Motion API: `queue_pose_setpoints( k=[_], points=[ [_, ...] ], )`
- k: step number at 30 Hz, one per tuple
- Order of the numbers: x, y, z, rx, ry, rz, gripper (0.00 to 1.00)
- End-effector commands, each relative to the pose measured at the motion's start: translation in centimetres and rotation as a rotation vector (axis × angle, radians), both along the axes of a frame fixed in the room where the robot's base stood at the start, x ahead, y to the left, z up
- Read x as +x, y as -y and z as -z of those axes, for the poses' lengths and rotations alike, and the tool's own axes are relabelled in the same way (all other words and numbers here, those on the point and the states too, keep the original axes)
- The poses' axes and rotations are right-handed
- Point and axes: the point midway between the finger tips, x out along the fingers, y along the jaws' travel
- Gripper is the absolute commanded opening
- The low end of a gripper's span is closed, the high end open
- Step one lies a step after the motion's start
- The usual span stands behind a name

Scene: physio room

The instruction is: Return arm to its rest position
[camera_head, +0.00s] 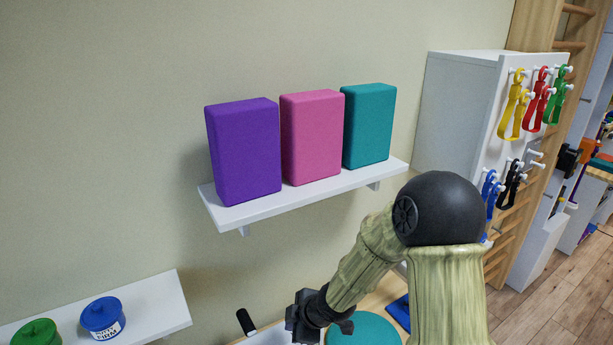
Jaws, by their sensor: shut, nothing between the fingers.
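My gripper (322,330) is at the bottom of the picture, dark and pointing down. Its fingers are close together and hold nothing, though the fingertips are partly cut off by the lower edge. My arm bends at a black joint at the lower right and slopes down left to the gripper. The gripper is below the wall shelf (300,197) and apart from it. It shows in front of a teal round thing (362,330), and I cannot tell how far above that it is.
Purple (243,152), pink (312,137) and teal (369,125) blocks stand on the wall shelf. A lower left shelf (160,305) holds blue (102,317) and green (37,333) tubs. A white cabinet (460,105) with hanging bands stands right. Open floor (560,300) shows at lower right.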

Motion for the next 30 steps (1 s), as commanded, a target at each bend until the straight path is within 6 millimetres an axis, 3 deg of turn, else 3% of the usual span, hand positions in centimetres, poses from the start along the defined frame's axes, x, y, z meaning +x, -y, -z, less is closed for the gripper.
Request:
queue_pose_setpoints(
  k=[1, 6, 9, 13, 19, 30],
  points=[
    [-0.1, 2.4, 0.0, -0.03, -0.024, 0.119, 0.0],
    [-2.4, 10.0, -1.1, -0.078, -0.145, 0.569, 0.0],
    [-4.8, 13.7, -1.9, -0.066, -0.217, 0.84, 0.0],
    [-8.8, 17.2, -2.6, -0.007, -0.322, 1.181, 0.0],
    [-13.2, 19.1, -3.2, 0.096, -0.454, 1.507, 0.0],
    [-13.7, 19.2, -3.4, 0.109, -0.475, 1.543, 0.0]
  ],
)
